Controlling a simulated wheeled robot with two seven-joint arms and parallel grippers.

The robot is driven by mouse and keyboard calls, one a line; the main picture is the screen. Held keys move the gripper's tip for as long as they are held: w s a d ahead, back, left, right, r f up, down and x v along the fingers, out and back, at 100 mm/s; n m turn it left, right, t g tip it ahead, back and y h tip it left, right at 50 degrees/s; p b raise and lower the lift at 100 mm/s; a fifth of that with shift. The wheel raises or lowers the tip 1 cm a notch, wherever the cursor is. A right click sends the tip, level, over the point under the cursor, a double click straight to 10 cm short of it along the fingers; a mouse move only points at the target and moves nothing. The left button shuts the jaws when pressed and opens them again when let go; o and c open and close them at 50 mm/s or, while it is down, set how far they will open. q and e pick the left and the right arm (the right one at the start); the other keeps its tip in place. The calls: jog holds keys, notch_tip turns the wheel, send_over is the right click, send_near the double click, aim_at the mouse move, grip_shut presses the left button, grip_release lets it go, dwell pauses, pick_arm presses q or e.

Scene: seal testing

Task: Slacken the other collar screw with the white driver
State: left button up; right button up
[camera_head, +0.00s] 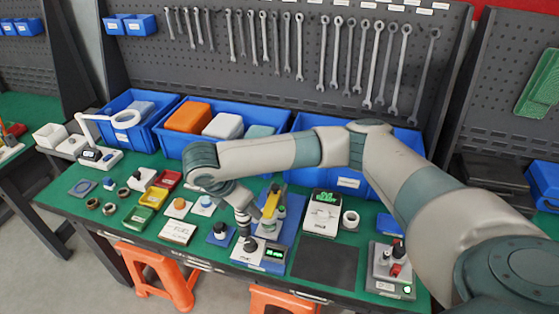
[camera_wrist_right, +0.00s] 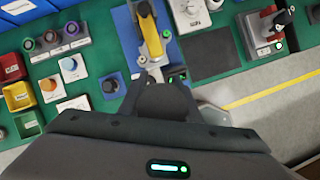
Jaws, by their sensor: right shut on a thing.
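My right gripper (camera_head: 246,233) is pointed down at the front middle of the bench, just above a white box with a green display (camera_head: 272,253). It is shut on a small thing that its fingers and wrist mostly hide. I cannot make out whether that thing is the white driver. In the right wrist view the fingertips (camera_wrist_right: 163,75) reach over the box at the near end of a blue plate. A fixture with a yellow lever (camera_head: 271,204) stands on that plate, and it also shows in the wrist view (camera_wrist_right: 150,30). The collar screws are too small to tell. My left gripper is out of view.
A black knob on a blue pad (camera_head: 221,232) stands just left of the gripper. A holder with three coloured round tops (camera_wrist_right: 50,38) is further left. A dark mat (camera_head: 325,262) lies bare to the right, before a grey box with a red part (camera_head: 392,270).

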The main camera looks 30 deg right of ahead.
jog(key=w+d+r+n+t+y+p, duration=0.1)
jog(key=w+d+r+n+p, duration=0.1)
jog(key=d+n, duration=0.4)
jog(key=w+d+r+n+t+y+p, duration=0.2)
jog(key=d+n+p, duration=0.2)
jog(key=d+n, duration=0.2)
jog(key=shift+w+d+r+t+y, duration=0.25)
jog(key=shift+r+t+y, duration=0.05)
jog(key=shift+r, duration=0.05)
jog(key=shift+f, duration=0.2)
jog(key=shift+f, duration=2.35)
jog(key=shift+w, duration=0.1)
jog(key=shift+f+b, duration=0.4)
jog(key=shift+f, duration=0.55)
dwell(0.7)
jog(key=shift+a, duration=0.1)
dwell(0.6)
jog(key=shift+s+r+p, duration=0.1)
jog(key=shift+s+p, duration=0.1)
jog(key=shift+p, duration=0.15)
dwell(1.0)
